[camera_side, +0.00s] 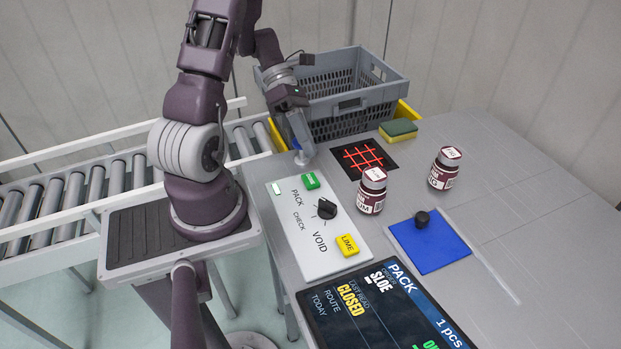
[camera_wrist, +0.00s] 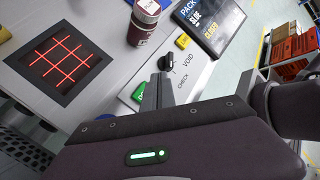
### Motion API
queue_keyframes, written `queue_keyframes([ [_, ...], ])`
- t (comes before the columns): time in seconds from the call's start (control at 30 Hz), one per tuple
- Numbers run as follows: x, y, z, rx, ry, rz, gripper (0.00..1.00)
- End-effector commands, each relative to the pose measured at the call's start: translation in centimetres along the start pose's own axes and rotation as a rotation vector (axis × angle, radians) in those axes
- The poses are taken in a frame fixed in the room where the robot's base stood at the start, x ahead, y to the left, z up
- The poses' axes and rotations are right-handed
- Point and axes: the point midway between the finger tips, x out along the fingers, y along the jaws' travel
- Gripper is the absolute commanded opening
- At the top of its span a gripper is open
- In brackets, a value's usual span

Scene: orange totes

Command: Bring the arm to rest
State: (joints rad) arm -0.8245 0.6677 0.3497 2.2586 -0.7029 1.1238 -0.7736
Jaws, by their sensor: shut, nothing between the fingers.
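My gripper (camera_side: 303,152) is shut and empty. In the side view it points down over the table, near the top end of the white panel and left of the black pad with red lines. In the wrist view its fingers (camera_wrist: 158,92) show close together in front of the green button. I cannot tell whether the fingertips touch the table.
A grey crate (camera_side: 356,101) stands behind my gripper. A black pad with a red grid (camera_side: 363,157), a sponge (camera_side: 398,130), two jars (camera_side: 372,190) (camera_side: 445,168), a blue mat (camera_side: 430,243) with a black knob and a screen (camera_side: 380,312) lie around. A roller conveyor (camera_side: 75,195) is at left. The right side is clear.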

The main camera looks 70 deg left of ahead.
Motion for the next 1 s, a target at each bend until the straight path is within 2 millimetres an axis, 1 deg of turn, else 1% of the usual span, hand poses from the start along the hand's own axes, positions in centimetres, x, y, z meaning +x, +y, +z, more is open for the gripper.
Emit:
queue_keyframes([
  [0.17,0.0,0.0,0.1,0.004,0.001,0.0,0.0],
  [0.23,-0.1,-0.6,0.9,0.064,0.021,0.003,0.0],
  [0.27,-0.2,-1.2,1.6,0.124,0.042,0.005,0.0],
  [0.37,-0.6,-4.8,5.1,0.477,0.165,0.012,0.0],
  [0.4,-0.6,-6.9,6.4,0.666,0.234,0.011,0.0],
  [0.47,-0.6,-10.2,8.0,0.965,0.345,0.009,0.0],
  [0.5,-0.6,-12.3,8.7,1.168,0.424,0.008,0.0],
  [0.57,-0.6,-15.3,9.2,1.473,0.548,0.009,0.0],
  [0.6,-0.7,-17.2,9.4,1.67,0.632,0.014,0.0],
  [0.7,-1.2,-20.6,9.2,2.094,0.837,0.036,0.0],
  [0.8,-1.8,-22.6,8.8,2.378,1.002,0.069,0.0],
  [0.83,-1.9,-23.0,8.8,2.436,1.04,0.078,0.0],
  [0.9,-2.2,-23.5,8.7,2.522,1.101,0.094,0.0],
  [1.0,-2.3,-23.8,8.6,2.561,1.129,0.1,0.0],
])
